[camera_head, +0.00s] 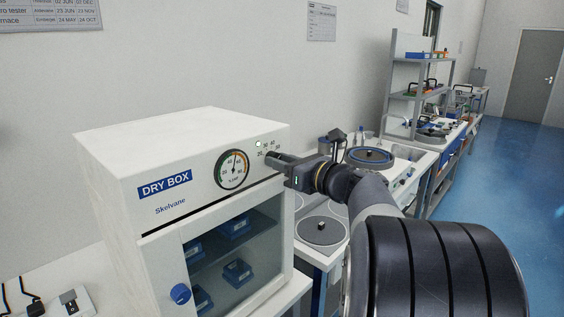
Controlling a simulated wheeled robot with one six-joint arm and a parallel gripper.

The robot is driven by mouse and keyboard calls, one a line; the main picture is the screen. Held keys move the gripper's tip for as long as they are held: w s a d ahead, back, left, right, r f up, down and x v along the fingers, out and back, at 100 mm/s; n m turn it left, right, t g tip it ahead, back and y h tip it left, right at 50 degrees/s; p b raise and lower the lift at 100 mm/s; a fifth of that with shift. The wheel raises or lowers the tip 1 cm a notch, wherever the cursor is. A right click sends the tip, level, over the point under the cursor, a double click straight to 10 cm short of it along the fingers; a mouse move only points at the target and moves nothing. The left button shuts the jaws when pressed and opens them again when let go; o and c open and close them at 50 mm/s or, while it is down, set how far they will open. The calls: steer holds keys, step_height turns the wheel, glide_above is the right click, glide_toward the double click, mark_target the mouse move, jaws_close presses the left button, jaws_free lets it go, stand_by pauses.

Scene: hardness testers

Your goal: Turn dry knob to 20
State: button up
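The white dry box (158,205) stands on a bench at the left, its front facing me. A round gauge (232,169) is on its upper front panel, with the needle pointing roughly upward. Right of the gauge is a small green light (258,144) and small printed numbers (268,147), partly covered. My gripper (271,158) reaches in from the right, its tip at the panel just below these numbers. The dry knob is hidden behind the gripper tip. I cannot tell whether the fingers are open or closed on it.
A dark round plate (320,231) lies on the bench to the right. Shelving (420,67) and benches run back along the wall. Blue floor (500,165) is open at the right.

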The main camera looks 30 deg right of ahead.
steer(key=c, duration=0.4)
steer(key=shift+c, duration=0.2)
steer(key=shift+f+n+b, duration=0.1)
steer(key=shift+n+b, duration=0.2)
steer(key=shift+b, duration=0.1)
steer(key=n+b, duration=1.9)
steer(key=n, duration=0.4)
steer(key=shift+n, duration=0.3)
